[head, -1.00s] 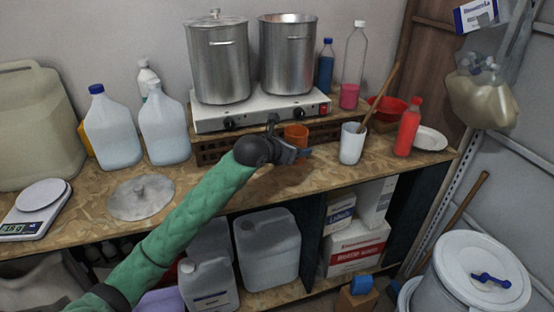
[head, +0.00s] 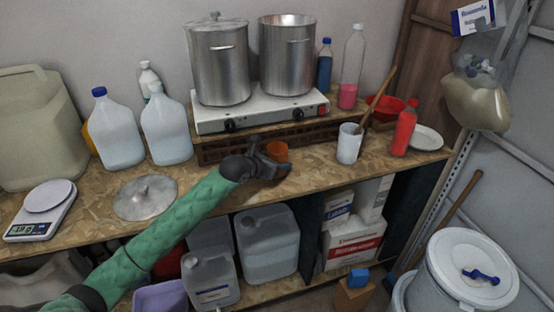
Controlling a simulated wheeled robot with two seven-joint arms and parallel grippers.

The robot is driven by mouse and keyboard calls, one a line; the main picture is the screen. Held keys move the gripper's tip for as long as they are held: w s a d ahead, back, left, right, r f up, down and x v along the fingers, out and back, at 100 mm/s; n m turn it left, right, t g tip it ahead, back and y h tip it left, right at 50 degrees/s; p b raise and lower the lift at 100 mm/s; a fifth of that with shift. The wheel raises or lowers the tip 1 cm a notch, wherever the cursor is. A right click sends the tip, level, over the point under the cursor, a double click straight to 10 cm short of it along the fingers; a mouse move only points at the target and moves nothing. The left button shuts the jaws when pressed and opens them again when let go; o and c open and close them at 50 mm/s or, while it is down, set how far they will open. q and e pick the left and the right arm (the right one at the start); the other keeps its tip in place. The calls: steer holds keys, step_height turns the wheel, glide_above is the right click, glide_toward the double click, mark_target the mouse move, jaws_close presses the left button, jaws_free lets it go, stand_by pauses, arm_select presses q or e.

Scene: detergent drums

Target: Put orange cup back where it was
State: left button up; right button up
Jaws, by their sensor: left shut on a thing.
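The orange cup (head: 277,151) is on or just above the wooden worktop, in front of the hot plate; I cannot tell whether it touches the wood. My left gripper (head: 272,162) is shut on the orange cup from its left and front side, and its fingers hide the cup's lower part. The cup looks roughly upright. My right gripper does not show in the head view.
The hot plate (head: 262,110) bears two steel pots behind the cup. A white cup (head: 348,143) with a wooden stick stands to the right, beside a red bottle (head: 404,128). A metal lid (head: 145,196) lies at left. Worktop (head: 311,167) is bare between the cups.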

arm_select(q)
steer(key=shift+f, duration=0.15)
steer(key=shift+f, duration=0.15)
steer(key=o, duration=1)
